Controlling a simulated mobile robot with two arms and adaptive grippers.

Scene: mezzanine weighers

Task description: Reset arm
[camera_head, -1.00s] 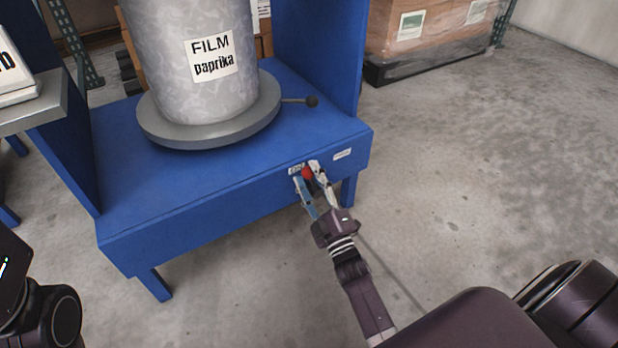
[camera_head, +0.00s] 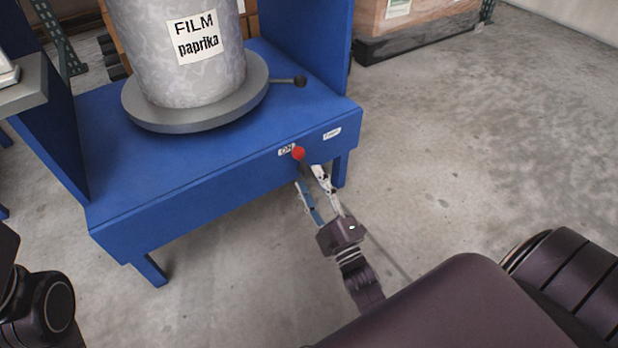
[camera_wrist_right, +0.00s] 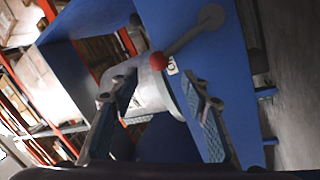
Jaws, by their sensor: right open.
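My right gripper (camera_head: 309,181) is open, with its fingers just below and in front of a red knob (camera_head: 298,153) on the front face of a blue machine (camera_head: 200,190). The knob is apart from the fingers and sits beside a label reading "ON". In the right wrist view the red knob (camera_wrist_right: 158,60) tops a dark lever, and my open right gripper (camera_wrist_right: 160,95) shows nothing held between its fingers. My left gripper is not in view; only dark parts of my left arm show at the lower left.
A grey roll labelled "FILM paprika" (camera_head: 175,55) stands on a round grey turntable (camera_head: 190,120) with a black-knobbed handle (camera_head: 299,81). A wrapped pallet load (camera_head: 415,25) stands at the back. The concrete floor to the right (camera_head: 480,150) is clear.

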